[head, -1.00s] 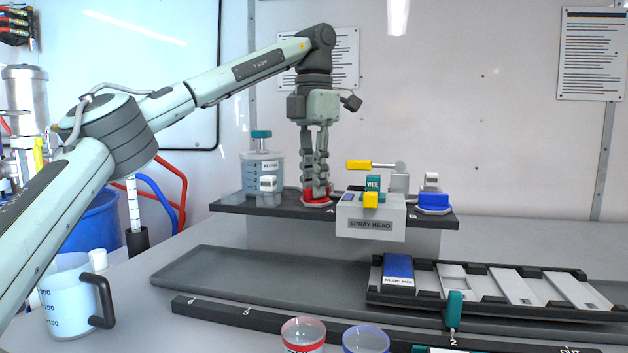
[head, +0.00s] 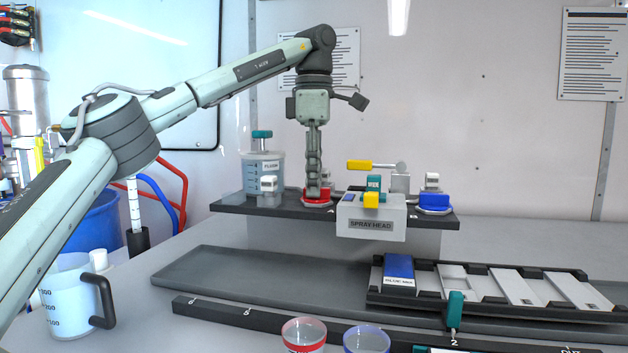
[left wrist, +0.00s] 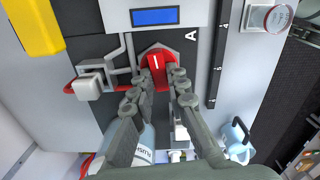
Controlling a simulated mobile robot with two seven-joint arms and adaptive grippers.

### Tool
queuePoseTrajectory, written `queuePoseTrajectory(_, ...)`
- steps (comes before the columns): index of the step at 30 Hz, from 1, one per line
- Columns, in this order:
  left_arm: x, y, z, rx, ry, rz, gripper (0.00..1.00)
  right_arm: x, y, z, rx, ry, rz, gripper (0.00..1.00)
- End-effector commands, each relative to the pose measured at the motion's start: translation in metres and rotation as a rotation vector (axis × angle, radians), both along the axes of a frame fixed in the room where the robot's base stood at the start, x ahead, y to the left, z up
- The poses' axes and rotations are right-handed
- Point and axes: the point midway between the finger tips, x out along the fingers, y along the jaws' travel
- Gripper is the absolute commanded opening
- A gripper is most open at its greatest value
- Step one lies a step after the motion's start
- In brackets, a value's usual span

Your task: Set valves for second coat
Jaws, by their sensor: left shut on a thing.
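My left gripper (head: 313,192) points down at the red valve (head: 318,203) on the left part of the raised dark shelf. In the left wrist view, its fingers (left wrist: 158,90) close on both sides of the red knob (left wrist: 157,70), which has a white line on top. A blue valve (head: 434,202) sits at the right end of the shelf. Between them stands the grey spray head block (head: 370,220) with a yellow knob (head: 371,200) and a teal piece marked WIDE (head: 374,184). A yellow-handled lever (head: 360,165) is behind it.
A flush container (head: 263,172) stands close left of the gripper. A rack (head: 470,292) holding a blue-topped card (head: 399,268) is at front right. A red-rimmed cup (head: 303,335), a blue-rimmed cup (head: 366,339) and a jug (head: 70,295) stand in front.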

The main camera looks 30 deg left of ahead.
Motion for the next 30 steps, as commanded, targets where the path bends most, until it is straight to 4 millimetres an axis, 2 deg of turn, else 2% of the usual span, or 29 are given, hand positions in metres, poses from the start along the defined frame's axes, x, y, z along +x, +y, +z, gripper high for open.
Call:
queuePoseTrajectory(12,0.0011,0.0002,0.0009,-0.001,-0.003,-0.151,0.00,0.0022,0.0000,0.0008,0.000,-0.003,0.000,0.36)
queuePoseTrajectory(26,0.0011,0.0002,0.0010,-0.001,-0.004,-0.164,0.00,0.0021,-0.0001,0.0007,0.000,-0.003,0.000,0.36)
queuePoseTrajectory(27,0.0011,0.0002,0.0010,-0.001,-0.004,-0.164,0.17,0.0020,-0.0001,0.0007,0.000,-0.003,0.000,0.36)
queuePoseTrajectory(30,0.0011,0.0002,0.0009,-0.001,-0.003,-0.164,0.29,0.0018,0.0000,0.0007,0.000,-0.003,0.000,0.36)
